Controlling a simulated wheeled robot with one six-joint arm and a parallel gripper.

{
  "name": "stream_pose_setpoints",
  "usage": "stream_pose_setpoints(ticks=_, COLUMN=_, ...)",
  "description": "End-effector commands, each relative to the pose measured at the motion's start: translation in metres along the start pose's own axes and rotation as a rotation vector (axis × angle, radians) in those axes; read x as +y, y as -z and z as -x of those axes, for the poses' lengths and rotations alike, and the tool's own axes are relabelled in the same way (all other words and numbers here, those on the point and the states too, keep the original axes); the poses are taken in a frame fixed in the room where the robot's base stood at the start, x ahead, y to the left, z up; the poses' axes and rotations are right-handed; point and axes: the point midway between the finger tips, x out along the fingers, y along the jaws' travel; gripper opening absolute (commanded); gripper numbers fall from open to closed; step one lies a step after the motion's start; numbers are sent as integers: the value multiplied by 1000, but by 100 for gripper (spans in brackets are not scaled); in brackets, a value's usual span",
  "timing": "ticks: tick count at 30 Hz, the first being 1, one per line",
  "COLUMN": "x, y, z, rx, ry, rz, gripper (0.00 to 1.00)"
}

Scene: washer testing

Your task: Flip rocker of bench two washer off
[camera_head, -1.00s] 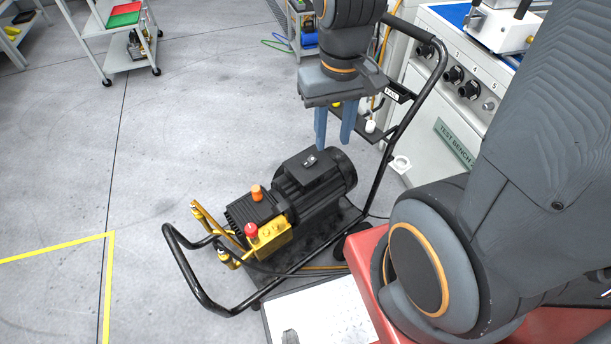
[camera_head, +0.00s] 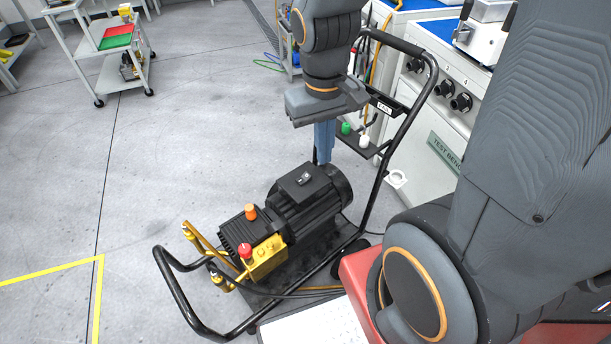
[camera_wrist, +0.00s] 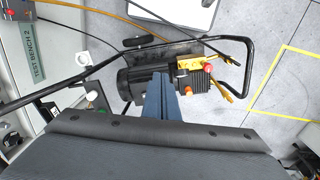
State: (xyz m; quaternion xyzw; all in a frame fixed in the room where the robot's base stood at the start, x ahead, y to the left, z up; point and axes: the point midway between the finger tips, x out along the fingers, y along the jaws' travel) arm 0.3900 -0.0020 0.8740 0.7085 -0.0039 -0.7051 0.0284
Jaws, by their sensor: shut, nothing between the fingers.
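The washer (camera_head: 322,208) is a black motor and pump unit with a yellow block, standing on a black-framed cart in front of the bench. A small rocker switch (camera_head: 305,178) sits on the flat box on top of its motor; which way it is tipped is too small to tell. My gripper (camera_head: 324,160) points down with its blue fingers shut and empty, overlapping the far edge of the motor in the head view. In the wrist view, the shut fingers (camera_wrist: 160,82) cover part of the washer (camera_wrist: 137,83), and I cannot make out the rocker there.
The cart's black handle (camera_head: 433,75) rises between my gripper and the test bench (camera_head: 445,115); a sign in the wrist view reads TEST BENCH 2 (camera_wrist: 38,52). Green and white bottles stand on the cart's small shelf (camera_head: 352,143). Open floor (camera_head: 180,150) lies left.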

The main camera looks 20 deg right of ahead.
Motion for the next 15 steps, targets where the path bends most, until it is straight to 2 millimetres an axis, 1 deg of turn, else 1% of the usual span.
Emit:
stream_pose_setpoints(ticks=1, x=0, y=10, z=-16, rx=-6, ry=-17, rz=17, gripper=0)
stream_pose_setpoints(ticks=8, x=3, y=49, z=-61, rx=-16, ry=-107, rz=83, gripper=0)
stream_pose_setpoints(ticks=15, x=3, y=94, z=-107, rx=-9, ry=-204, rz=153, gripper=0)
